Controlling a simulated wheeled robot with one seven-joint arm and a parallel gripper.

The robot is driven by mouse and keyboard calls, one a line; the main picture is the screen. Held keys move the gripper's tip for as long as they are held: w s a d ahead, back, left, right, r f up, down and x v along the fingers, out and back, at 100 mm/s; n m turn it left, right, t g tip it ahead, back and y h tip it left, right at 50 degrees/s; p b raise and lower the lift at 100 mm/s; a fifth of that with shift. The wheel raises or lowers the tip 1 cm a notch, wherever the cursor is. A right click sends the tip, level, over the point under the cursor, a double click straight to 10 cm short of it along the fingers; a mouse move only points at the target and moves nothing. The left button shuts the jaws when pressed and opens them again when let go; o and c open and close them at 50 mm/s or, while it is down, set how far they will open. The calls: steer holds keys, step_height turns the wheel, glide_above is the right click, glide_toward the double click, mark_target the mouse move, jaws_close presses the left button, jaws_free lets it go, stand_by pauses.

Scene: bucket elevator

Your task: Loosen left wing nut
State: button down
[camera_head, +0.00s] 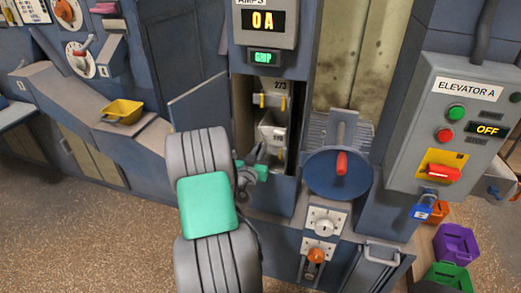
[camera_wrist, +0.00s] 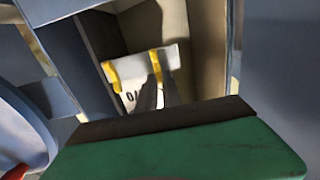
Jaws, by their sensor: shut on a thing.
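My gripper (camera_head: 262,158) reaches into the open casing of the elevator. In the wrist view its dark fingers (camera_wrist: 158,88) are close together against the front of a pale bucket (camera_wrist: 130,62) with yellow straps. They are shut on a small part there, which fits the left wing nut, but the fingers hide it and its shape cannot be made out. The bucket also shows in the head view (camera_head: 270,130), partly behind my wrist. Another bucket marked 273 (camera_head: 272,85) hangs above it.
The casing door (camera_head: 199,102) stands open at the left. A blue round cover with a red handle (camera_head: 342,163) is to the right. Elevator A's control box (camera_head: 457,130) reads OFF, with a blue padlock (camera_head: 421,211) below. Narrow casing walls flank my gripper.

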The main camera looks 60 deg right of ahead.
steer(key=shift+w+n, duration=0.1)
steer(key=shift+n, duration=0.3)
steer(key=n, duration=0.5)
steer(key=w+f+n+b, duration=0.1)
steer(key=n, duration=0.5)
steer(key=w+f+n, duration=0.1)
steer(key=n, duration=0.4)
steer(key=shift+a+n+b, duration=0.15)
steer(key=shift+n+b, duration=0.15)
stand_by(0.5)
steer(key=c, duration=1.8)
jaws_free()
steer(key=shift+a, duration=0.1)
steer(key=shift+o, duration=1.4)
steer(key=shift+s, duration=0.1)
